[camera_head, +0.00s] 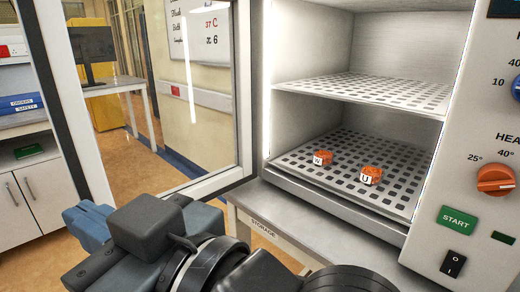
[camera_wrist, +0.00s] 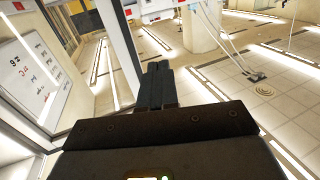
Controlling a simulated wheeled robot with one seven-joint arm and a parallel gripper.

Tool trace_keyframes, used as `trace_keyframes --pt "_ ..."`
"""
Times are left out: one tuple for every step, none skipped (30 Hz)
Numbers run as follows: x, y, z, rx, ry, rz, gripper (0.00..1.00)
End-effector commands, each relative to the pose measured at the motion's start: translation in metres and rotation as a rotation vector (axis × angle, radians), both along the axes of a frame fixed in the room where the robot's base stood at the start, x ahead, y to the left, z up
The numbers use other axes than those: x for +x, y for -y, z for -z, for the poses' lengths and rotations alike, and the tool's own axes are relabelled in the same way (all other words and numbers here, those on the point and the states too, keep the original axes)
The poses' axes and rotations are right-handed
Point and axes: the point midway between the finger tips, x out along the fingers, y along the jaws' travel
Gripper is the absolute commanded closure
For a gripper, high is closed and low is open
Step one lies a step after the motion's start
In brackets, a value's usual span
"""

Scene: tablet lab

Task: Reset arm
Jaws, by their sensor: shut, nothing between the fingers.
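My gripper (camera_head: 88,222) is at the lower left of the head view, in front of the open glass door and outside the cabinet. Its blue-grey fingers point left. In the wrist view my gripper (camera_wrist: 158,85) shows its two fingers pressed together with nothing between them. Part of my arm fills the bottom of the head view.
The glass door (camera_head: 212,100) stands open left of the cabinet. The upper shelf (camera_head: 375,92) is empty. A control panel with an orange dial (camera_head: 495,180) and green START button (camera_head: 456,221) is at the right. A table marked STORAGE (camera_head: 262,226) stands below. A desk with a monitor (camera_head: 93,45) is behind the door.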

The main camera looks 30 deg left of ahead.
Motion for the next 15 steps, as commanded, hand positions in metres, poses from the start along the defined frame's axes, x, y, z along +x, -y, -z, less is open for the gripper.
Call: trace_keyframes --pt "0.0 0.0 0.0 0.0 0.0 0.0 1.0" --pt "0.0 0.0 0.0 0.0 -0.001 0.001 1.0" --pt "0.001 0.001 0.001 0.0 -0.004 0.005 1.0" --pt "0.003 0.002 0.003 0.0 -0.009 0.012 1.0" --pt "0.005 0.003 0.006 -0.001 -0.015 0.022 1.0" --pt "0.008 0.006 0.011 -0.001 -0.029 0.042 1.0" --pt "0.012 0.009 0.016 -0.001 -0.042 0.062 1.0" --pt "0.017 0.013 0.022 -0.001 -0.056 0.086 1.0" --pt "0.024 0.02 0.031 0.0 -0.079 0.124 1.0" --pt "0.03 0.026 0.039 -0.001 -0.097 0.157 1.0" --pt "0.036 0.032 0.047 0.0 -0.117 0.192 1.0" --pt "0.044 0.041 0.058 0.0 -0.143 0.242 1.0" --pt "0.049 0.049 0.067 0.0 -0.162 0.279 1.0" --pt "0.055 0.057 0.075 0.0 -0.178 0.316 1.0" --pt "0.061 0.068 0.086 0.002 -0.199 0.366 1.0"
